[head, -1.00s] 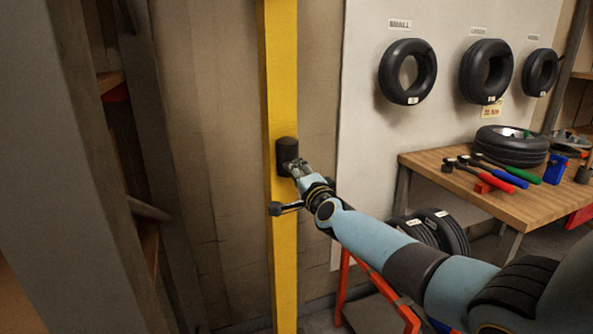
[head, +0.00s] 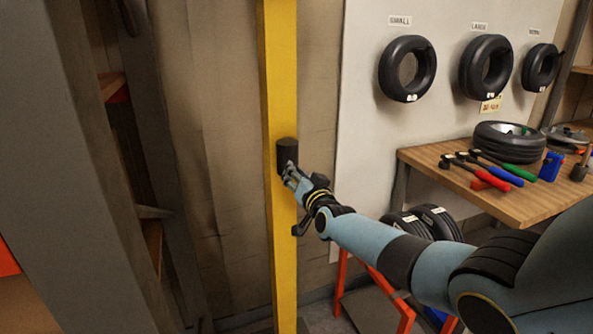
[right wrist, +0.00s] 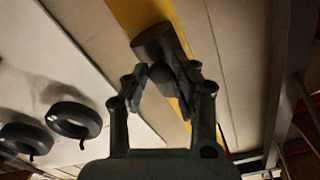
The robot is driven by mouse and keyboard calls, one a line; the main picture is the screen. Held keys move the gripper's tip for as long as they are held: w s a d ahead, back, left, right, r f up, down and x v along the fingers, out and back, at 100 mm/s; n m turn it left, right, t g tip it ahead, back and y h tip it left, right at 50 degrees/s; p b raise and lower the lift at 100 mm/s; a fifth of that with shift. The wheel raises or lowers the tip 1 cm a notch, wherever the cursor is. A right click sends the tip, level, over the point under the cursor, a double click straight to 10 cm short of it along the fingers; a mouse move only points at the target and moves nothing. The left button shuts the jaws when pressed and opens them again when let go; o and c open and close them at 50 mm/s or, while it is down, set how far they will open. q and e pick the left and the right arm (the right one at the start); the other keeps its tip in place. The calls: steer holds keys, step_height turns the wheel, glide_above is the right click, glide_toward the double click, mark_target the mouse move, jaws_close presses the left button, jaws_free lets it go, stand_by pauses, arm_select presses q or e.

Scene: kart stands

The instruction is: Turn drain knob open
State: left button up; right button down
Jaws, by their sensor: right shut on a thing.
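The drain knob (head: 287,152) is a dark, short cylinder on the front of a yellow upright post (head: 282,90) in the head view. It also shows in the right wrist view (right wrist: 154,42), where a rounded dark part of it sits between the fingers. My right gripper (head: 288,171) reaches it from the lower right and is shut on it. In the right wrist view my gripper's fingers (right wrist: 163,80) close on it from both sides. The exact contact is dark and partly hidden. My left gripper is not in view.
A wooden workbench (head: 440,178) with tools and a tyre (head: 510,146) stands at the right. Several tyres hang on a pale panel (head: 365,130). An orange-red stand (head: 342,285) with tyres is below my right arm. Grey shelving uprights (head: 75,150) fill the left.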

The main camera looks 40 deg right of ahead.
steer(key=n, duration=0.2)
steer(key=n+p, duration=0.1)
steer(key=n, duration=0.1)
steer(key=shift+s+f+n, duration=0.1)
steer(key=shift+f+n, duration=0.1)
steer(key=shift+n, duration=0.2)
stand_by(0.4)
steer(key=c, duration=1.3)
jaws_free()
steer(key=shift+o, duration=0.9)
steer(key=shift+r, duration=0.1)
steer(key=v, duration=1.2)
